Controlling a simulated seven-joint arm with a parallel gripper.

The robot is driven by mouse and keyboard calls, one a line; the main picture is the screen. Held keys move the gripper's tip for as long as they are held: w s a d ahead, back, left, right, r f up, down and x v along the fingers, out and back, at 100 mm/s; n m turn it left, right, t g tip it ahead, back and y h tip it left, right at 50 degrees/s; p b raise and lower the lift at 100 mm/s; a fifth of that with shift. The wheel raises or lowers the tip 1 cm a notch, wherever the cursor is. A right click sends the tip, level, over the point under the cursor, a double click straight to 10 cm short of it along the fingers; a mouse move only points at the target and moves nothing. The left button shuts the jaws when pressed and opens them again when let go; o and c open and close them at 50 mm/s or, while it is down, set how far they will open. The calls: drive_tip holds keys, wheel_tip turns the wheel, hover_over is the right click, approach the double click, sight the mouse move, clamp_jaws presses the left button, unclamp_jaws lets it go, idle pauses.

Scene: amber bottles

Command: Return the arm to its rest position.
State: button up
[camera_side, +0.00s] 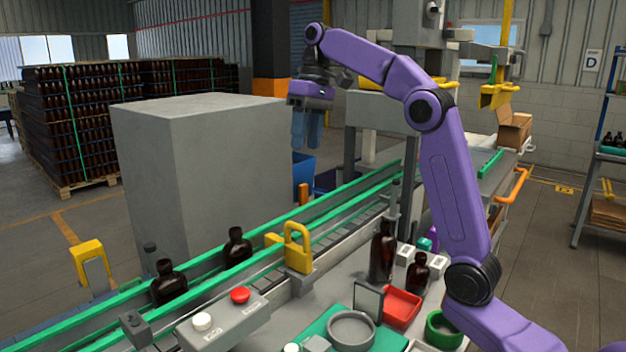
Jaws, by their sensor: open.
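My gripper (307,130) hangs from the raised purple arm, above the far side of the conveyor and to the right of the large grey box. Its blue-grey fingers point down. They are small in the view, and nothing shows held between them. The fingers are apart from the bottles and the bench. A tall amber bottle (382,256) and a smaller amber bottle (418,274) stand upright on the bench near my arm. Two more amber bottles, one at the left (169,284) and one farther along (236,247), stand on the conveyor.
The conveyor (345,200) has green rails and a yellow bracket (298,250). A grey cabinet (200,180) stands behind it. The bench holds a button box (222,322), a red tray (401,307), a grey round dish (351,331) and a green ring (444,330).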

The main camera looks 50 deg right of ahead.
drive_tip(key=s+a+f+n+h, duration=0.1)
drive_tip(key=s+a+f+n, duration=0.4)
drive_tip(key=s+a+f, duration=0.6)
drive_tip(key=s+d+f+n, duration=0.1)
drive_tip(key=s+f+n, duration=0.2)
drive_tip(key=s+f, duration=0.3)
drive_tip(key=s+f+n, duration=0.4)
drive_tip(key=s+f, duration=0.3)
drive_tip(key=s, duration=0.7)
drive_tip(key=shift+s+d+h, duration=0.35)
drive_tip(key=shift+d+h, duration=0.05)
